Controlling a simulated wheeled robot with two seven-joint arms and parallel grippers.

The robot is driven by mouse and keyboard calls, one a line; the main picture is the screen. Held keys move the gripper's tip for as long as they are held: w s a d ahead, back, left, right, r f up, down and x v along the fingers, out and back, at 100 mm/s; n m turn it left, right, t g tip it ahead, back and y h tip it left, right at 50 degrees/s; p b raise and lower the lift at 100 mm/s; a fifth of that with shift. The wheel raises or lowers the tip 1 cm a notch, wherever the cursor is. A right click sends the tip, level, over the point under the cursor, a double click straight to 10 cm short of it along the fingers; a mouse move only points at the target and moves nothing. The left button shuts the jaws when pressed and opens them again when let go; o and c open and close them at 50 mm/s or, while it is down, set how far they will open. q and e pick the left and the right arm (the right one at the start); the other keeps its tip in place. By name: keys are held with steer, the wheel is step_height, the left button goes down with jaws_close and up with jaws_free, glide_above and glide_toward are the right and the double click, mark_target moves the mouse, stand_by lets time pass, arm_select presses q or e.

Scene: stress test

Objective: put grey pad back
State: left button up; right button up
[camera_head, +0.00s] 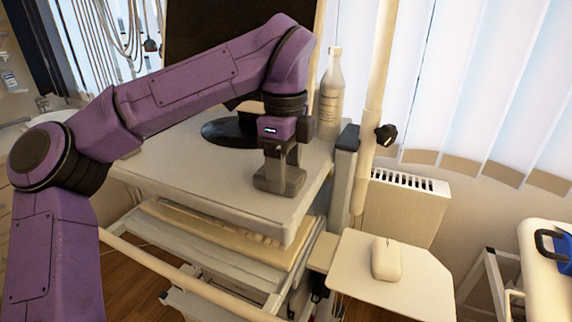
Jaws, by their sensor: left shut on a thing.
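My left arm reaches in from the left, and its gripper (279,181) points down over the front right part of the white cart top (190,174). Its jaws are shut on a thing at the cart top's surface. What they hold looks grey and is mostly hidden by the fingers; I take it to be the grey pad, but its outline cannot be told apart from the fingers. My right gripper is not in view.
A dark screen (235,35) on a round black base (222,133) stands behind my arm. A pale mouse (386,259) lies on a side tray (395,291). The cart top's front left is clear.

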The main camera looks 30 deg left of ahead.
arm_select(q)
steer(key=o, duration=0.9)
steer(key=shift+s, duration=0.1)
steer(key=shift+o, duration=0.2)
step_height(320, 180, up, 12)
steer(key=p, duration=0.1)
steer(key=shift+p, duration=0.3)
